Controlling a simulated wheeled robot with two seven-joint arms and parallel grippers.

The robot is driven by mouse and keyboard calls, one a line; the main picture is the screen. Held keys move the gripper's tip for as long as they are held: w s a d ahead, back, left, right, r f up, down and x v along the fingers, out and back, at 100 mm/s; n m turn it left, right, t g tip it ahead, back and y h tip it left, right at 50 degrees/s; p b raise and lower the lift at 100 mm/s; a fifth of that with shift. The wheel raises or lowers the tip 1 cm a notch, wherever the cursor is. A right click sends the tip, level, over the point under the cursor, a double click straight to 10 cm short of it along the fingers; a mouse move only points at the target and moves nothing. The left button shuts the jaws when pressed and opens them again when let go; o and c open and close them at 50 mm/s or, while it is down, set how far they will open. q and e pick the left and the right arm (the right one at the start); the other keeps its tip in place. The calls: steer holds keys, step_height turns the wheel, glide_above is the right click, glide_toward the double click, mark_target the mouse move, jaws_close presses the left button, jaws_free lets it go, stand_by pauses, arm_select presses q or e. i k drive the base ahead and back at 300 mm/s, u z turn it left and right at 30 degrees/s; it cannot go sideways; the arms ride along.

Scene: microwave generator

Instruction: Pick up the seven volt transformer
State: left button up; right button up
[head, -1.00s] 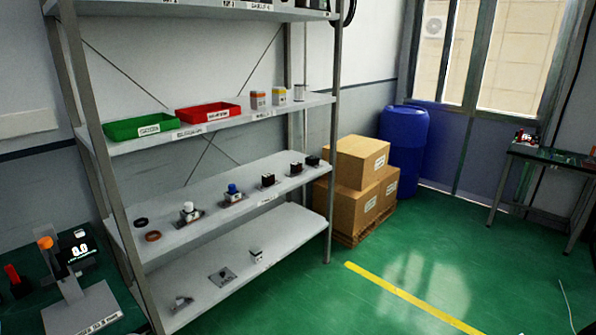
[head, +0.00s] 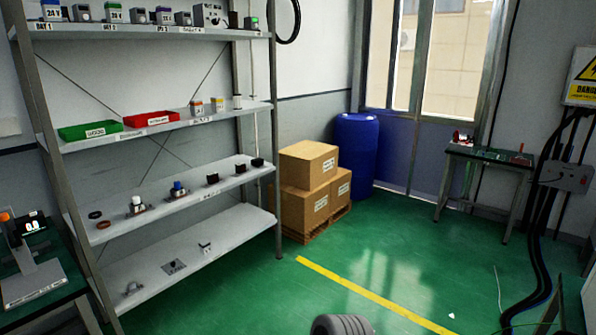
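Several small boxes stand in a row on the top shelf (head: 140,31) of the rack at the left. A wider grey box (head: 209,15) with dials and a small dark box with a green top (head: 252,23) stand further right. I cannot tell which, if any, is the seven volt transformer; the labels are too small. Neither gripper is in view.
Lower shelves hold a green tray (head: 89,131), a red tray (head: 151,119) and small parts. Cardboard boxes (head: 305,187) and a blue barrel (head: 357,148) stand right of the rack. A bench (head: 483,157) is far right. Green floor (head: 400,240) is clear ahead.

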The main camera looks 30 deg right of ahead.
mark_target(240, 169)
steer(key=z, duration=0.8)
steer(key=i, duration=0.8)
steer(key=z, duration=0.95)
steer(key=i, duration=1.8)
steer(key=u, duration=1.2)
steer(key=i, duration=0.8)
steer(key=u, duration=0.75)
